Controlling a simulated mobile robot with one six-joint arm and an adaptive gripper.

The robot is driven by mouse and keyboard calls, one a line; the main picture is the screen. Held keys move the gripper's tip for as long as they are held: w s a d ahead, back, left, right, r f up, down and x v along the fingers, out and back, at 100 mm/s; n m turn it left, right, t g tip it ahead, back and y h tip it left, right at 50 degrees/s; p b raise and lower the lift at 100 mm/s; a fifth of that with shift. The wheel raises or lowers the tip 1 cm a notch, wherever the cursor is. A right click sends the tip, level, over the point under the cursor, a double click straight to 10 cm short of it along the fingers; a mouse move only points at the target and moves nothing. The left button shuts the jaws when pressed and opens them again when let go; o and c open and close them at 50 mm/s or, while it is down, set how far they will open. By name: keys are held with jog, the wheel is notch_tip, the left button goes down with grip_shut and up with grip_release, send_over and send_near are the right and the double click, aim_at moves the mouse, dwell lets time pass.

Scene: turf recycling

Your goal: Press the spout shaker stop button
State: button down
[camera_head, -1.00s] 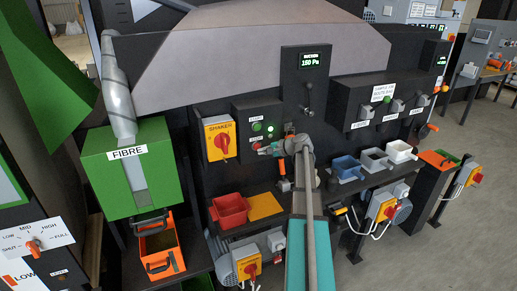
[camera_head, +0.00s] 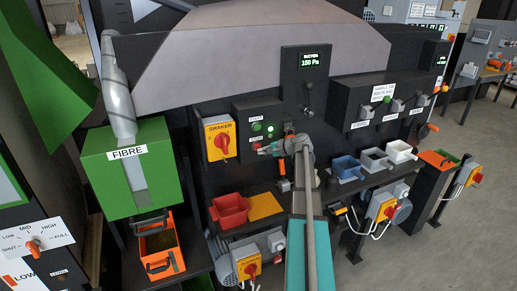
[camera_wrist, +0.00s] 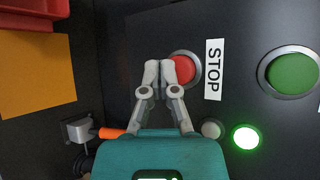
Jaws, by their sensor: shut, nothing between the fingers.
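The red stop button (camera_wrist: 184,70) sits in a grey ring on a dark panel, beside a white STOP label (camera_wrist: 214,69). My gripper (camera_wrist: 160,68) is shut and empty. In the wrist view its fingertips overlap the left part of the button and its ring. I cannot tell whether they touch it. In the head view my gripper (camera_head: 264,150) is at the lower right of the button box, by the red stop button (camera_head: 256,146). The green start button (camera_wrist: 293,73) lies to the right in the wrist view. A green lamp (camera_wrist: 246,137) is lit.
A yellow SHAKER switch box (camera_head: 219,138) with a red knob is left of the buttons. Blue (camera_head: 346,168), grey and white bins stand to the right. A lever (camera_head: 308,98) hangs above.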

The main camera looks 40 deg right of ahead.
jog(key=shift+w+d, duration=0.2)
jog(key=shift+w, duration=0.7)
dwell(1.6)
jog(key=shift+s, duration=0.1)
dwell(0.3)
jog(key=shift+s+a, duration=0.25)
jog(key=shift+s, duration=0.5)
jog(key=shift+s, duration=0.1)
jog(key=shift+s+a, duration=0.2)
jog(key=shift+s, duration=0.6)
jog(key=shift+s+a, duration=0.15)
jog(key=shift+s, duration=0.6)
jog(key=shift+s+a, duration=0.2)
jog(key=shift+s, duration=0.6)
jog(key=shift+a, duration=0.1)
